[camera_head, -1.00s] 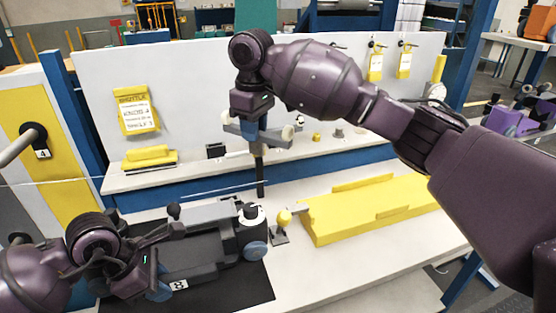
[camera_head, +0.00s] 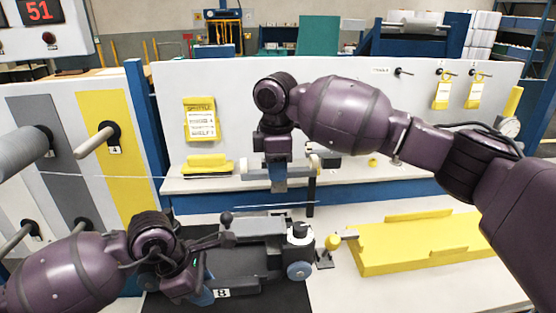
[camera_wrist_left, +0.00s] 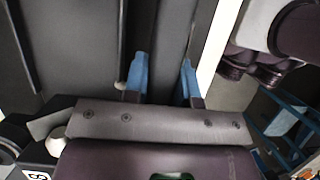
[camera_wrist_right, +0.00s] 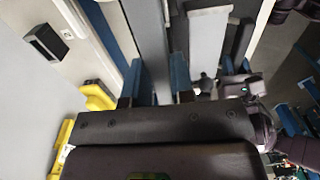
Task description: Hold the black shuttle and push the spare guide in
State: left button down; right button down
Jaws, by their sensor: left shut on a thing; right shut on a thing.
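The black shuttle (camera_head: 265,232) lies on a black mat (camera_head: 285,298) on the bench. It has a grey top, blue wheels and a white-capped knob at its right end. My left gripper (camera_head: 203,297) is at its near left side; in the left wrist view its blue fingers (camera_wrist_left: 162,85) are shut on a dark part of the shuttle (camera_wrist_left: 168,35). My right gripper (camera_head: 279,188) is above the shuttle's far side. In the right wrist view its fingers (camera_wrist_right: 155,85) are shut on a dark grey bar (camera_wrist_right: 148,30), apparently the spare guide. Its far end is hard to tell.
A thin black upright (camera_head: 311,198) stands behind the shuttle's right end. A yellow fixture (camera_head: 410,245) and a small yellow-knobbed clamp (camera_head: 332,242) are to the right. A shelf (camera_head: 360,176) with small items runs behind. Pegs (camera_head: 97,140) stick out at left.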

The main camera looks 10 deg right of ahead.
aim_at(277, 192)
jog(key=shift+f, duration=2.6)
jog(key=shift+f, duration=1.2)
jog(key=shift+f, duration=1.25)
jog(key=c, duration=0.9)
grip_release()
jog(key=shift+f, duration=0.1)
notch_tip(277, 192, up, 12)
